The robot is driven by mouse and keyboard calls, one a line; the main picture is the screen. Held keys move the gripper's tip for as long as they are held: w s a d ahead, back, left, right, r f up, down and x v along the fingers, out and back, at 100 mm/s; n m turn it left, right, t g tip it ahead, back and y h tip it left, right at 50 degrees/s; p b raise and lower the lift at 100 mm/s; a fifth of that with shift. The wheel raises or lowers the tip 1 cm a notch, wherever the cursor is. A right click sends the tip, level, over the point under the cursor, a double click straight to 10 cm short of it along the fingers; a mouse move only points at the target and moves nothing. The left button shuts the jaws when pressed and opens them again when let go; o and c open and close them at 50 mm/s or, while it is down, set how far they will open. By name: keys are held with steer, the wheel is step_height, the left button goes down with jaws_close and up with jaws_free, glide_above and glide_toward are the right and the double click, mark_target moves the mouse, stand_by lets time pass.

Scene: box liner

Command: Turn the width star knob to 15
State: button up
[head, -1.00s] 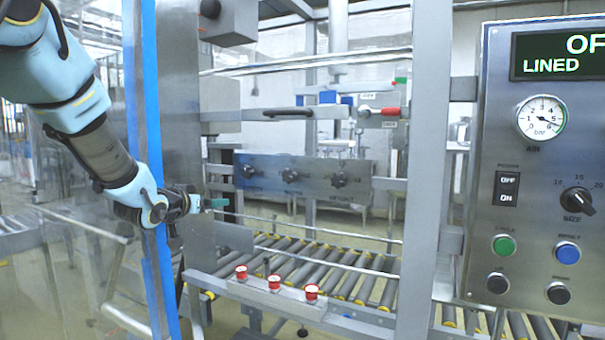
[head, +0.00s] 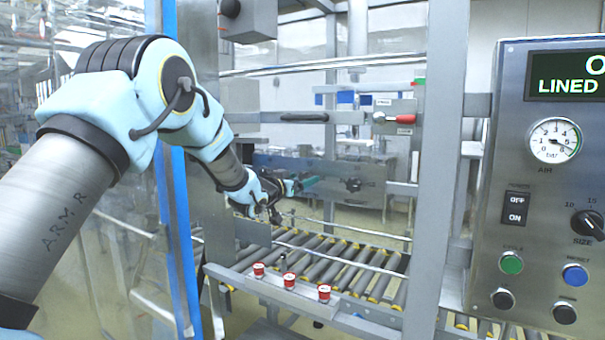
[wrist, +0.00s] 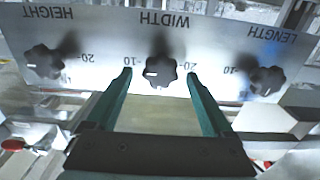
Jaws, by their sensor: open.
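The width star knob (wrist: 161,72) is black and lobed, under an upside-down WIDTH label in the wrist view. A white mark shows on its left side; I cannot read its exact setting. My gripper (wrist: 159,77) is open, its two green fingers on either side of the knob in that view, with a gap on each side. Whether the tips reach knob depth is unclear. In the head view my gripper (head: 306,185) is in front of the steel knob panel (head: 377,172) and hides the width knob.
The height knob (wrist: 46,62) and length knob (wrist: 266,80) flank the width knob. A grey post (head: 440,170) and control box (head: 545,190) stand to the right.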

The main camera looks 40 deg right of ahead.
steer(key=shift+w+d, duration=0.15)
steer(key=shift+d, duration=0.35)
jaws_close()
stand_by(0.4)
